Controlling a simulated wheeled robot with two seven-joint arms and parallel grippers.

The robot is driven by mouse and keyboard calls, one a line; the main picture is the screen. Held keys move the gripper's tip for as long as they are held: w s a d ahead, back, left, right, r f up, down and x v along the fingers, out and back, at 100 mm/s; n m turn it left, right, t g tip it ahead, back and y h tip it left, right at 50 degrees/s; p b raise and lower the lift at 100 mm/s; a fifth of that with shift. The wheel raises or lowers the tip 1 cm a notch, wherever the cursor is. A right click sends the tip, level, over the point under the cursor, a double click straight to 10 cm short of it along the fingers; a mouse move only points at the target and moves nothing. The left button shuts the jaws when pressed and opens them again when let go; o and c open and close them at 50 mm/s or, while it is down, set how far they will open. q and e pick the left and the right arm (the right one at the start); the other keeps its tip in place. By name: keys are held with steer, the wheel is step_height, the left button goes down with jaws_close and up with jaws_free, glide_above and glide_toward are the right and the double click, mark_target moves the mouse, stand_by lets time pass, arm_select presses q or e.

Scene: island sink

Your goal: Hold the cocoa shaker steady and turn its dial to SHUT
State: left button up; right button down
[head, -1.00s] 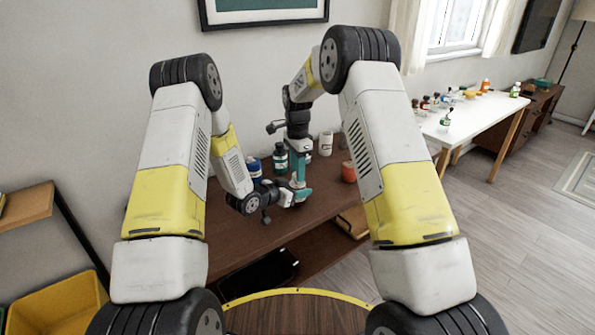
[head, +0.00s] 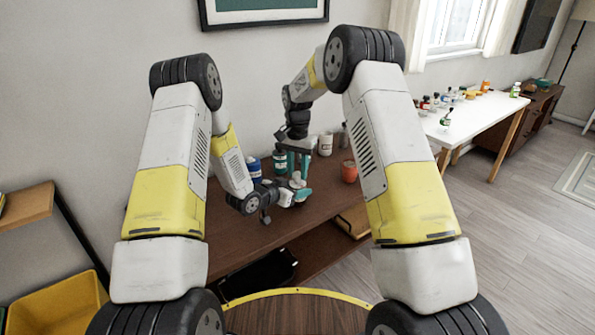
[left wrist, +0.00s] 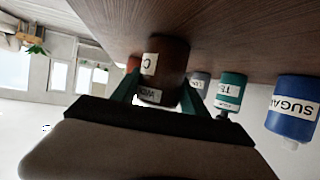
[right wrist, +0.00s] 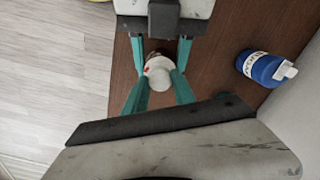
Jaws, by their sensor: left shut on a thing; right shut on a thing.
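The cocoa shaker (left wrist: 170,58) is a brown cylinder with white labels, seen upside down in the left wrist view. My left gripper (left wrist: 160,92) is shut on its body, one teal finger on each side. In the right wrist view its white top dial (right wrist: 158,72) shows a small red mark at the left. My right gripper (right wrist: 159,78) comes from above and is shut on the dial. The dial's lettering is not readable. In the head view my left gripper (head: 299,194) and right gripper (head: 298,164) meet over the brown counter, hiding most of the shaker.
A blue SUGAR jar (left wrist: 293,107), a teal jar (left wrist: 232,90) and a white jar (head: 325,145) stand along the wall behind. An orange-red pot (head: 349,171) stands right of my grippers. The brown counter (head: 235,235) is clear at its front left.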

mark_target(298, 174)
steer(key=shift+n, duration=2)
steer(key=c, duration=1)
jaws_free()
step_height(298, 174, up, 12)
